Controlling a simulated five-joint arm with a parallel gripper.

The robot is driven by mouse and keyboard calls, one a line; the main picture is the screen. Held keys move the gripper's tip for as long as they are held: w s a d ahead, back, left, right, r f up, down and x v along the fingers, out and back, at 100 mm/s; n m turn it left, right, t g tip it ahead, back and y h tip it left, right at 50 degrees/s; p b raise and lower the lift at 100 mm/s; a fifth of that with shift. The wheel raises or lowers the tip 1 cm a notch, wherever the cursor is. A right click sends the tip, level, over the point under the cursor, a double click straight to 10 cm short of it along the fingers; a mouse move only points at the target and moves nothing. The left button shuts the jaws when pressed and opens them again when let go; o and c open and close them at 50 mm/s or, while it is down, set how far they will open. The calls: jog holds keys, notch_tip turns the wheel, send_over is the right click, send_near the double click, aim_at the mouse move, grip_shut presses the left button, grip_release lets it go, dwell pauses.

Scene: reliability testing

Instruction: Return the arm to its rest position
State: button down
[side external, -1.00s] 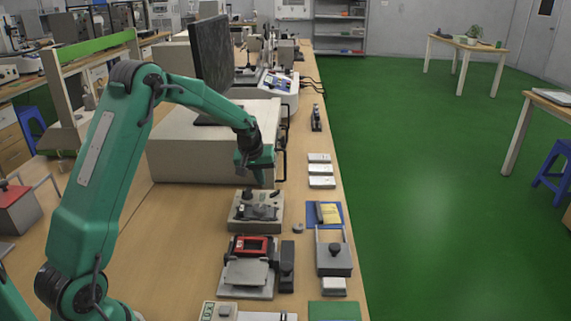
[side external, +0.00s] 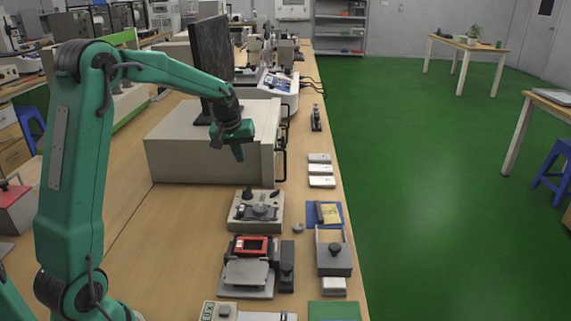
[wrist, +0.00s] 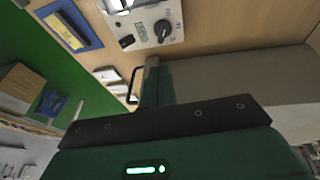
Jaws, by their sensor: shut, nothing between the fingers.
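My green arm rises at the left of the side view and bends over the bench. My gripper (side external: 239,153) points down in front of the large beige box (side external: 205,158), above the bench and apart from the fixtures. Its fingers are together with nothing between them. In the wrist view the gripper (wrist: 155,80) shows as closed green fingers beyond a dark plate, and the beige box (wrist: 240,78) is at the right.
A grey fixture with a round dial (side external: 256,211) stands on the bench (side external: 170,255) below the gripper. A red-framed fixture (side external: 248,262) is nearer. A monitor (side external: 210,60) stands behind the arm. White boxes (side external: 321,182) line the right edge, beyond which is green floor (side external: 430,200).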

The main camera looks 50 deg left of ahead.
dwell(0.3)
jog(key=s+d+r+m+t, duration=0.1)
jog(key=s+d+r+m, duration=0.2)
jog(key=s+d+r, duration=0.35)
jog(key=s+d+r+m+t, duration=0.1)
jog(key=s+d+r+m, duration=0.2)
jog(key=s+d, duration=0.7)
jog(key=s+d+f+m+h, duration=0.1)
jog(key=s+d+f+m, duration=0.1)
jog(key=s, duration=0.7)
jog(key=shift+d+f+m, duration=0.25)
jog(key=shift+d+m, duration=0.25)
jog(key=shift+d, duration=0.5)
